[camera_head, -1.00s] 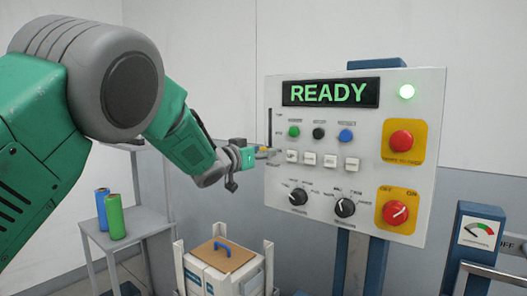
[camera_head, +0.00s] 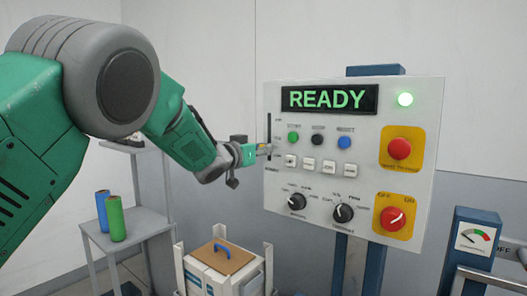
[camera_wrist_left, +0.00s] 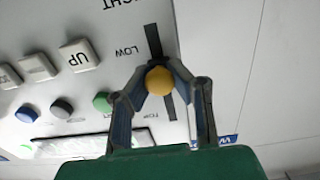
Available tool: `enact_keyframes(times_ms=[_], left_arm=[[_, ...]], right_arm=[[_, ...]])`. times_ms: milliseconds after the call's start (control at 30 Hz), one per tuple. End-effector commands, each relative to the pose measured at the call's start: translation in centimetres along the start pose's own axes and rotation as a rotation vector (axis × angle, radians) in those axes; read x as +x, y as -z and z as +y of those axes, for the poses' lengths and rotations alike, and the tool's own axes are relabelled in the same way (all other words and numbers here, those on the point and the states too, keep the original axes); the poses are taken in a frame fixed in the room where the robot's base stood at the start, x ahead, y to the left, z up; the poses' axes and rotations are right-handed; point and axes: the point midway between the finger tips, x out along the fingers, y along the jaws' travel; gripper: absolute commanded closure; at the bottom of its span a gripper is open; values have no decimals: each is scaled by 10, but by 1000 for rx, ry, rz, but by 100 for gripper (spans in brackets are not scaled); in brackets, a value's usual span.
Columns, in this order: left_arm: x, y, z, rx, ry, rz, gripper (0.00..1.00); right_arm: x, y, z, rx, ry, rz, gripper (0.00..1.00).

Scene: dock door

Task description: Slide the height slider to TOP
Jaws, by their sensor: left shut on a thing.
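The height slider is a dark vertical slot (camera_head: 269,128) at the left edge of the white control panel (camera_head: 365,125). Small labels stand beside it. My left gripper (camera_head: 264,150) reaches the slot's lower part from the left and hides the knob in the head view. In the left wrist view the panel appears turned over, with LOW above and TOP below. There my left gripper (camera_wrist_left: 160,88) is shut around the round yellow slider knob (camera_wrist_left: 159,80), which sits partway along the slot (camera_wrist_left: 153,42), between the LOW and TOP labels. My right gripper is not in view.
A row of white buttons (camera_head: 308,164) lies just right of the gripper. A box (camera_head: 222,262) and a side table (camera_head: 128,235) stand below.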

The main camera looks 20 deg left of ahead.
Motion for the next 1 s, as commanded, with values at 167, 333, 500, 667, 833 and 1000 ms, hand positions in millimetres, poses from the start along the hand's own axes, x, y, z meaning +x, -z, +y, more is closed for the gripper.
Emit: enact_keyframes(times_ms=[167,333,500,667,833,1000], left_arm=[[0,46,-1,0,1,5,100],[0,72,-1,0,1,5,100],[0,83,0,0,0,5,100],[0,84,0,1,0,7,100],[0,85,-1,2,0,10,100],[0,85,0,2,0,8,58]], right_arm=[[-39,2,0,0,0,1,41],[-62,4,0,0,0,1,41],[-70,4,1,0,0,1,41],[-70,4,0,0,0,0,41],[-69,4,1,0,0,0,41],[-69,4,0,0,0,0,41]])
